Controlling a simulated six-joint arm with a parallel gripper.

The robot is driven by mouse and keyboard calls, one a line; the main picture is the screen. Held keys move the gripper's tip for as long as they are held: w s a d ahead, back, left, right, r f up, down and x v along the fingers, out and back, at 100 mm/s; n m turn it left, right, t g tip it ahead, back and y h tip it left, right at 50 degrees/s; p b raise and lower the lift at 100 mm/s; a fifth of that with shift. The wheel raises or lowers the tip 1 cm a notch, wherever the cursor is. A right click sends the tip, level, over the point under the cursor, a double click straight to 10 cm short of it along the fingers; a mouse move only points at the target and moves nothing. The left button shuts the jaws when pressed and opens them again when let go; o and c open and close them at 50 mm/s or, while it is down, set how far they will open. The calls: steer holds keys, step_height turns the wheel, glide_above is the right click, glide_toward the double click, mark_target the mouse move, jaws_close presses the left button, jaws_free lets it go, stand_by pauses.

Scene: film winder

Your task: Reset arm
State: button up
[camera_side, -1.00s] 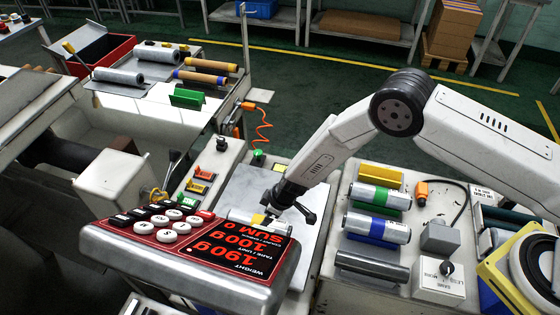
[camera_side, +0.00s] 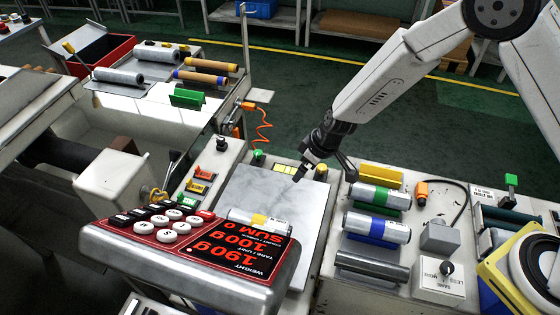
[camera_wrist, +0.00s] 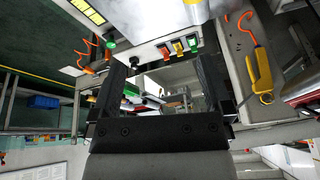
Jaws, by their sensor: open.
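My gripper (camera_side: 325,171) is open and empty in the side view, raised above the back right part of the pale metal scale plate (camera_side: 268,203). Its dark fingers point down and to the left. In the wrist view the two dark fingers of my gripper (camera_wrist: 167,82) stand wide apart with nothing between them. A silver roll with a yellow band (camera_side: 258,220) lies at the front of the plate, partly hidden by the scale display (camera_side: 235,250), which reads 190g. My gripper is apart from the roll.
Right of the plate lie silver rolls on a green holder (camera_side: 380,197) and a blue holder (camera_side: 376,228), with a yellow block (camera_side: 381,176) behind. A grey box with a knob (camera_side: 440,277) stands at the front right.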

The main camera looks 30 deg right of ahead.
steer(key=s+d+r+m+h, duration=0.1)
steer(key=s+d+r+m, duration=0.2)
steer(key=s+d+r, duration=0.3)
steer(key=s+d+r+m+h, duration=0.1)
steer(key=s+d+r+m, duration=0.1)
steer(key=s+d+r, duration=0.5)
steer(key=s+d, duration=0.3)
steer(key=s, duration=0.3)
steer(key=shift+r+m+g, duration=0.25)
steer(key=shift+m+g, duration=0.05)
steer(key=shift+m, duration=0.1)
